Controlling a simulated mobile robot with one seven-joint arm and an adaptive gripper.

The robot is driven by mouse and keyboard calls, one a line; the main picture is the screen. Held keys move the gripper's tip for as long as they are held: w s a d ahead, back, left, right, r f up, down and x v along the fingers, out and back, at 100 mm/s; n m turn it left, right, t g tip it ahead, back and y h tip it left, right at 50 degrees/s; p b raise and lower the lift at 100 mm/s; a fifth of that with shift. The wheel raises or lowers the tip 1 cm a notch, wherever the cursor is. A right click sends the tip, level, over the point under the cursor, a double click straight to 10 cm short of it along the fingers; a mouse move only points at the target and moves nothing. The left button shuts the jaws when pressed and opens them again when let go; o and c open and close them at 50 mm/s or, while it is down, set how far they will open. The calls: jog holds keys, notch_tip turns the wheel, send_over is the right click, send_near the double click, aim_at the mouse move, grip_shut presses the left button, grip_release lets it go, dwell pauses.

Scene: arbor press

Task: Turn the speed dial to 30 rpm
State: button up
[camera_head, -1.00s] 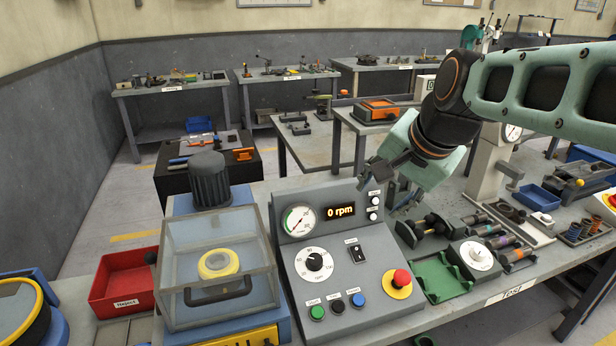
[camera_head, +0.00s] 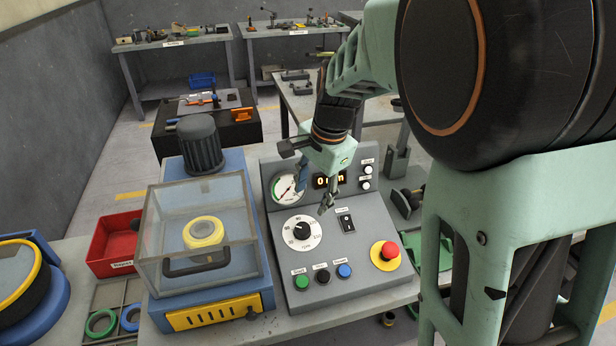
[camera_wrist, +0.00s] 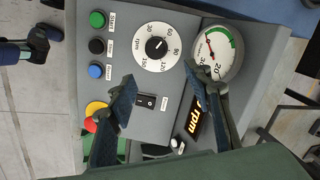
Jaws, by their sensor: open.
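The speed dial (camera_head: 302,232) is a black knob on a round white scale on the sloped grey control panel (camera_head: 345,262). It also shows in the wrist view (camera_wrist: 156,47), with marks including 30, 60, 90, 120 and 150. The knob's white pointer line shows there; its exact reading is hard to tell. The display (camera_head: 328,181) is partly hidden by my gripper (camera_head: 313,197). In the wrist view my gripper (camera_wrist: 168,100) is open and empty, its fingers apart. It hangs above the panel, and the dial lies beyond the fingertips, not between them.
Near the dial are a round gauge (camera_head: 288,188), a black rocker switch (camera_head: 347,222), a red mushroom button (camera_head: 388,252) on yellow, and green (camera_head: 301,282), black and blue buttons. A clear-covered machine (camera_head: 205,240) stands left of the panel. A red bin (camera_head: 112,245) is farther left.

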aim_at(303, 229)
jog(key=x, duration=0.3)
jog(key=s+x, duration=0.1)
jog(key=x, duration=0.7)
jog(key=shift+s+a+f, duration=0.1)
jog(key=shift+a+f, duration=0.2)
jog(key=shift+c, duration=0.2)
jog(key=c, duration=1.1)
